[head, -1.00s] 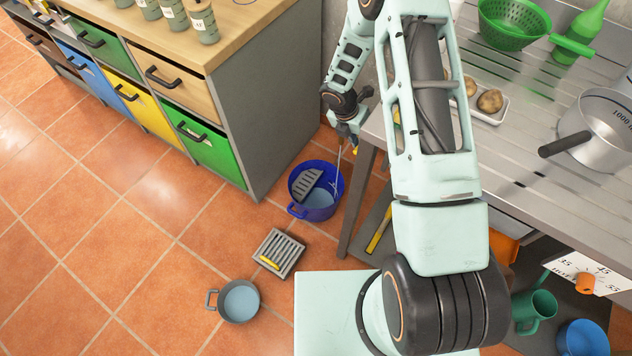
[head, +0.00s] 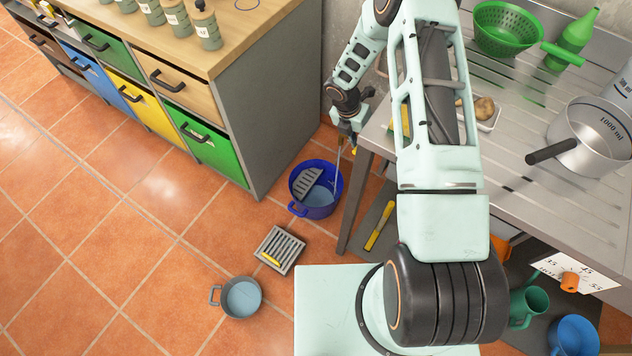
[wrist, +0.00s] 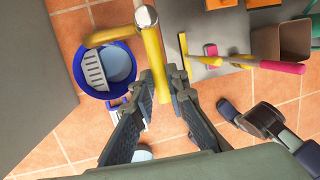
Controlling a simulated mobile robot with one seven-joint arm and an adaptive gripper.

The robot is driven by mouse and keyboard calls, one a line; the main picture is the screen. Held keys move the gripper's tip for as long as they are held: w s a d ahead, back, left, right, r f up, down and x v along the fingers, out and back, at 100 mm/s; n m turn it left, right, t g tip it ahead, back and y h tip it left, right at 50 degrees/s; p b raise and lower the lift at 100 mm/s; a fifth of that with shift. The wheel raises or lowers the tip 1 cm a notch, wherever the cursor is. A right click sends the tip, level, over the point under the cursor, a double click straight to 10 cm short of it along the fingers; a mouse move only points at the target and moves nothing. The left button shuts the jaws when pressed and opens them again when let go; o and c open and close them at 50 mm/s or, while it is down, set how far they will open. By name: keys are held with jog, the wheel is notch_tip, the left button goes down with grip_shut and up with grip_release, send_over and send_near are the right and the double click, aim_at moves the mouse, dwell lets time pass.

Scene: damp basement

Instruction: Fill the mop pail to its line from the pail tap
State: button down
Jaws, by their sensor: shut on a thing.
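The blue mop pail (head: 300,208) stands on the floor by the table leg, with a grey slatted wringer (head: 308,183) at its left and pale water inside. In the wrist view the pail (wrist: 88,92) lies left of my gripper. The tap's yellow spout (wrist: 108,36) reaches over the pail's rim, and a yellow lever (wrist: 153,50) runs down from its silver cap. My gripper (wrist: 161,88) is shut on the lever's end. In the head view my gripper (head: 347,137) is small above the pail. A thin pale streak hangs below it, too faint to tell if water runs. No fill line is discernible.
A floor grate (head: 279,250) and a grey pot of water (head: 240,298) are in front of the pail. The drawer cabinet (head: 270,120) is at left, the metal table (head: 520,120) at right. A yellow-handled tool (head: 379,226) lies beneath the table. The left floor is clear.

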jog(key=shift+w+d+r+g+y+p, duration=0.25)
jog(key=shift+r+g+p, duration=0.3)
jog(key=shift+p, duration=0.95)
jog(key=shift+w+r+g+y, duration=0.2)
jog(key=shift+g+y, duration=0.25)
dwell(6.0)
